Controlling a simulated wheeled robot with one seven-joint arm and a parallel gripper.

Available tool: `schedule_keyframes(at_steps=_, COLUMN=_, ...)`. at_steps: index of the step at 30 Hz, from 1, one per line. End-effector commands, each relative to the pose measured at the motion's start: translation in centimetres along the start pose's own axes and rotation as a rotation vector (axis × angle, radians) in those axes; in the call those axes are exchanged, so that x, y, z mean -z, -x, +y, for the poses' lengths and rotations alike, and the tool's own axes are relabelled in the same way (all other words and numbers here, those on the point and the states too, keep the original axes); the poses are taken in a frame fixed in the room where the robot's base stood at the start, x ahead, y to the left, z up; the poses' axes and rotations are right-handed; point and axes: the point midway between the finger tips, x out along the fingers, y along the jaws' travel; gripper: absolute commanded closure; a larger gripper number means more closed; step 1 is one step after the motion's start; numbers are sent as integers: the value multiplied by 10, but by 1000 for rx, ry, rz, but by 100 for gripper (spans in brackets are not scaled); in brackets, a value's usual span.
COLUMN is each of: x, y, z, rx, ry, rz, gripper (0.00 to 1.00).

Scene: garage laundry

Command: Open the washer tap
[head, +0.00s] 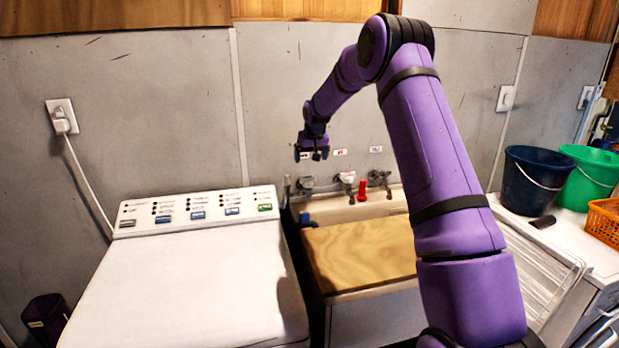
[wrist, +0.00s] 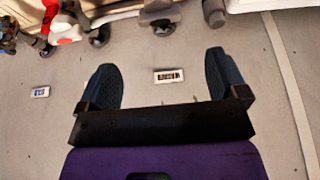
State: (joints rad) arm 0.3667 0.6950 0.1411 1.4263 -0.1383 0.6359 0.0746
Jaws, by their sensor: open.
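A row of wall taps stands above the sink in the head view: a left tap (head: 305,184), a middle tap (head: 346,178) and a right tap (head: 378,178). Small labels sit above them; I cannot read which one names the washer. My gripper (head: 312,156) is open and empty, above the left tap. In the wrist view my gripper (wrist: 160,62) has its fingers wide apart, with a white label (wrist: 168,76) on the wall between them. The left tap (wrist: 160,14) shows beyond the fingertips, apart from them. Its handle position is unclear.
A red object (head: 362,190) is by the middle tap. A wooden board (head: 362,250) covers part of the sink. A white washer (head: 185,285) stands left. A dark blue bucket (head: 534,180), a green bucket (head: 590,178) and an orange basket (head: 604,222) stand right.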

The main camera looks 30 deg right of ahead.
Motion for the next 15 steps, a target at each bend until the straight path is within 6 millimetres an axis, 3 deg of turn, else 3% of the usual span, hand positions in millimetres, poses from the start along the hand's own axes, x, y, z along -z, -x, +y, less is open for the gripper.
schedule_keyframes(at_steps=5, x=0, y=-18, z=0, rx=0, ry=0, rz=-1, gripper=8)
schedule_keyframes(at_steps=15, x=-1, y=-77, z=0, rx=0, ry=-1, rz=-2, gripper=8)
